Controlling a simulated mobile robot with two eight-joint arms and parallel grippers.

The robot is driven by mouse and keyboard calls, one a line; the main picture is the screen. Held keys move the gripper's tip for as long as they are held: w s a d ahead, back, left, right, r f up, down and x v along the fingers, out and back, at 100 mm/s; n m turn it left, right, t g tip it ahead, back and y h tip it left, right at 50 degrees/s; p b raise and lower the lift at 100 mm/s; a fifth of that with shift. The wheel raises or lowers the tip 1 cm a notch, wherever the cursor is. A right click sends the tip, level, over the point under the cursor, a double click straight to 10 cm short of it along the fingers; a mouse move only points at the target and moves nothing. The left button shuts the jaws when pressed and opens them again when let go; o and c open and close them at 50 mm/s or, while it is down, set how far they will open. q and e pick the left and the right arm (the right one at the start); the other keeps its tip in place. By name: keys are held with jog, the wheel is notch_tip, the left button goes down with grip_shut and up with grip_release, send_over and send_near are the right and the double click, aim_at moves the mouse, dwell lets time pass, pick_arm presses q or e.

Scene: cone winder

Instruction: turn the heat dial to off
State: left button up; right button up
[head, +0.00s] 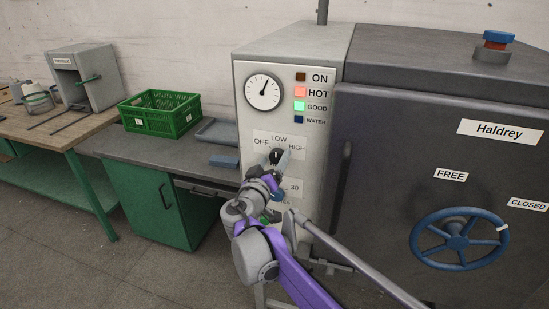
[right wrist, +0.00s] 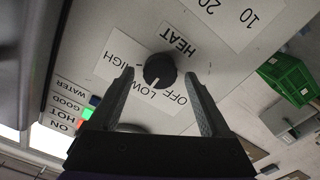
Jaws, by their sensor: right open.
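The heat dial (head: 276,156) is a black round knob on the pale front panel, with OFF at its left, LOW above and HIGH at its right. In the right wrist view the dial (right wrist: 160,70) shows a small pale mark that seems to face LOW; it is too small to be sure. My right gripper (head: 276,163) is open in front of the dial. In the right wrist view its fingers (right wrist: 162,98) stand on either side of the knob, with gaps visible. I cannot tell how deep they reach. My left gripper is not in view.
A round gauge (head: 263,92) and lamps sit above the dial; HOT (head: 300,92) and GOOD (head: 299,106) are lit. A dark door with a blue handwheel (head: 459,238) is at the right. A green crate (head: 160,113) stands on the bench at the left.

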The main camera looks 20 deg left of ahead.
jog(key=shift+w, duration=0.45)
jog(key=shift+c, duration=0.3)
grip_shut()
